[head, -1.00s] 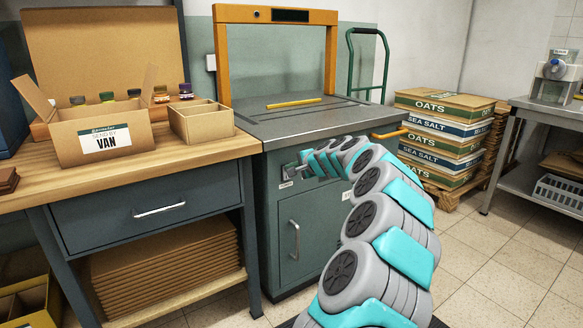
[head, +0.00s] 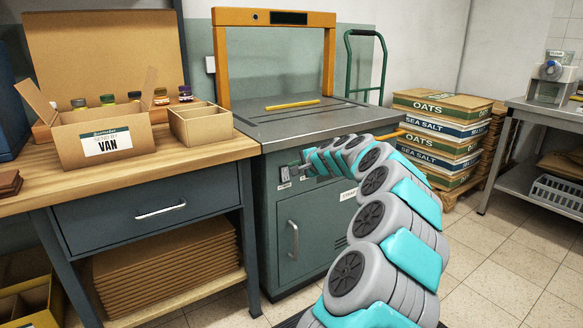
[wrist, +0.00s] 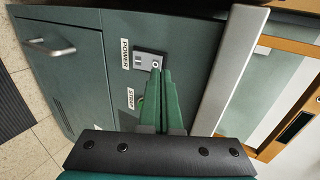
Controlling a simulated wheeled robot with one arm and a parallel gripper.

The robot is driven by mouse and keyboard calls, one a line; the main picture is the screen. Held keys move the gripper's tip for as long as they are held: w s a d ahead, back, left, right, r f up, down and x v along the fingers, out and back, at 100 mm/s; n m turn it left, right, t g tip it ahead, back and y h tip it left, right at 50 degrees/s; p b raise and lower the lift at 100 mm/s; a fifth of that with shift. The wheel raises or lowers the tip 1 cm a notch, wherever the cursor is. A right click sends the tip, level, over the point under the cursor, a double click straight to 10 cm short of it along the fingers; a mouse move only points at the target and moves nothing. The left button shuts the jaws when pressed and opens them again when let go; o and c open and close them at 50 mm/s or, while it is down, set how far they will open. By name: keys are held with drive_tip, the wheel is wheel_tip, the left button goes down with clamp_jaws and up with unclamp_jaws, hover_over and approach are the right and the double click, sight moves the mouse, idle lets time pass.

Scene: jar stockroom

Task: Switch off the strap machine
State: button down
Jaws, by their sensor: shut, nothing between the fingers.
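The strap machine (head: 318,225) is a grey-green cabinet with a metal top and an orange arch (head: 222,60). In the wrist view its front shows a small switch plate (wrist: 142,60) beside a POWER label (wrist: 125,54). Below is a STRAP label (wrist: 130,98), with a green button partly hidden behind my fingers. My gripper (wrist: 161,72) is shut and empty, its green fingertips at the plate's edge, over or very near a round part of the switch. I cannot tell whether they touch or how the switch is set. In the head view my gripper (head: 298,170) is at the upper front panel.
A wooden bench (head: 190,152) with an open VAN box (head: 105,135) and a divided carton (head: 200,123) adjoins the machine on the left. OATS and SEA SALT boxes (head: 440,133) are stacked to the right. The tiled floor (head: 500,255) is clear at front right.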

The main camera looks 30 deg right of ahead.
drive_tip(key=r+v, duration=0.1)
drive_tip(key=v, duration=1)
drive_tip(key=shift+w+r, duration=0.2)
drive_tip(key=shift+r, duration=0.1)
drive_tip(key=shift+a, duration=0.15)
